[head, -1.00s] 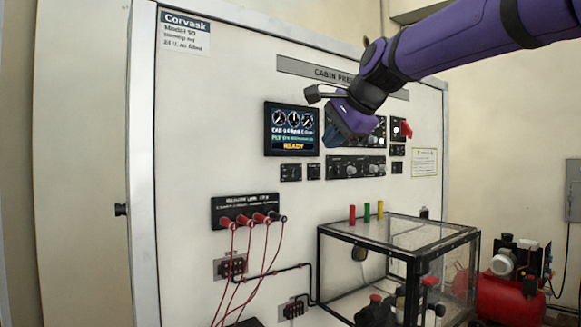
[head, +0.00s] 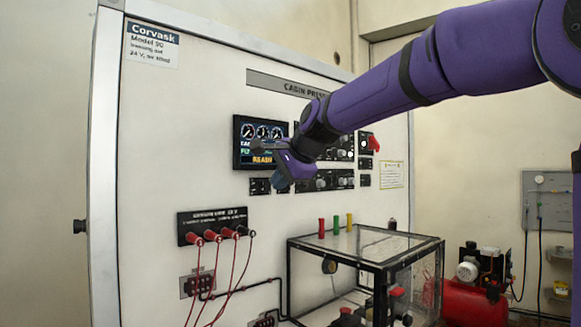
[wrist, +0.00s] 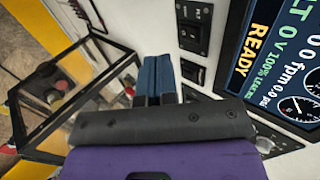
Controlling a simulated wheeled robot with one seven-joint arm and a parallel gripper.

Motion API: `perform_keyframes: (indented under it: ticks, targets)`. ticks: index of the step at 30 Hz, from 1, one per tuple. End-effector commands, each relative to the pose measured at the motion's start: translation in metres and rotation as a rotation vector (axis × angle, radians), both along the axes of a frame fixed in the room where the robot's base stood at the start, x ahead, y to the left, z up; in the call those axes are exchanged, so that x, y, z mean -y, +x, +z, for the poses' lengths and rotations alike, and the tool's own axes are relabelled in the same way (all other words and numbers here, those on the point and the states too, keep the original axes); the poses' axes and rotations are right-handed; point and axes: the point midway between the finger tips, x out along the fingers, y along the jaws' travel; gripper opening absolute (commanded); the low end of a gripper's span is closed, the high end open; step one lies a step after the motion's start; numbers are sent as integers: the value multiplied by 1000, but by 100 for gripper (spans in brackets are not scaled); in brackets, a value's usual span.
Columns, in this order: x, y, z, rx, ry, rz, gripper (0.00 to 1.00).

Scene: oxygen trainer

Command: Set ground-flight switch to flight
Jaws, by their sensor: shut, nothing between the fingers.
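Two small black switch plates sit on the white panel below the display. The left one (head: 260,186) shows in the head view; the other is mostly hidden behind my gripper. In the wrist view, a larger plate with a toggle (wrist: 194,36) and a smaller plate (wrist: 191,71) lie to the right of my fingers. My gripper (head: 279,182) is in front of the panel below the display. Its blue fingers (wrist: 158,66) are shut and empty; contact cannot be told.
The display (head: 259,142) reads READY. Below are a terminal block with red leads (head: 212,224) and a clear-topped box (head: 365,243) projecting from the panel.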

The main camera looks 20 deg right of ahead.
Motion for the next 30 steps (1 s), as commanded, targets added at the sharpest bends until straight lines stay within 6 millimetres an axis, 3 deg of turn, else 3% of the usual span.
perform_keyframes:
  ticks: [1, 9, 30]
  targets:
    - [-3, 7, -7, -3, 0, 2, 0]
    - [-12, 37, 0, 0, -1, 1, 0]
    - [-16, 51, 3, -1, 0, -1, 0]
